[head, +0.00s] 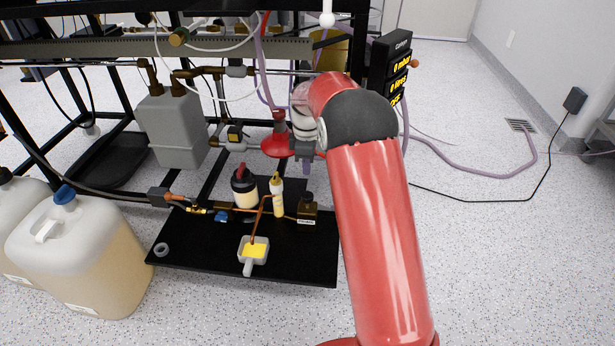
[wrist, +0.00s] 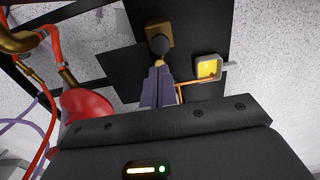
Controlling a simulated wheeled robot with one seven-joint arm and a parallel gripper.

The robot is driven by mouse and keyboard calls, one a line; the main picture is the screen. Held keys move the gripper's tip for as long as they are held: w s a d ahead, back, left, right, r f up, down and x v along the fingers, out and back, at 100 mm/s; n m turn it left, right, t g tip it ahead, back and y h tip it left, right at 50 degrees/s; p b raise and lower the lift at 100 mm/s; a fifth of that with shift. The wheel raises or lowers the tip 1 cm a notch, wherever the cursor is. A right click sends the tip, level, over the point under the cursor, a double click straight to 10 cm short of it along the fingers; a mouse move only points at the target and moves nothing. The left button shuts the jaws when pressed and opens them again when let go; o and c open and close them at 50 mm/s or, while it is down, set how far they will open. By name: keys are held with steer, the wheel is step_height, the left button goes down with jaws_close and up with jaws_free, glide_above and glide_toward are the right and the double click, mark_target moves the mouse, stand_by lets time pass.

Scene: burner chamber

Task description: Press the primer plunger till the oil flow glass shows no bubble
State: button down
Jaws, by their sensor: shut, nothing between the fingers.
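The primer plunger (head: 307,197) is a small black knob on a brown block with a white label, at the right of the black base plate (head: 310,262). In the wrist view the plunger (wrist: 159,45) lies just beyond my fingertips. My gripper (wrist: 158,70) is shut and empty, its grey-purple fingers pointing at the knob; contact cannot be told. In the head view my gripper (head: 306,168) is above the block. A pale yellow upright cylinder (head: 278,200), probably the oil flow glass, stands left of the block; no bubble can be made out at this size.
A white cup (head: 246,262) with yellow oil sits in front under a copper tube. Large jugs (head: 85,255) stand at left. The black frame and pipes hang above.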

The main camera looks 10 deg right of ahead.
steer(key=shift+r, duration=1.05)
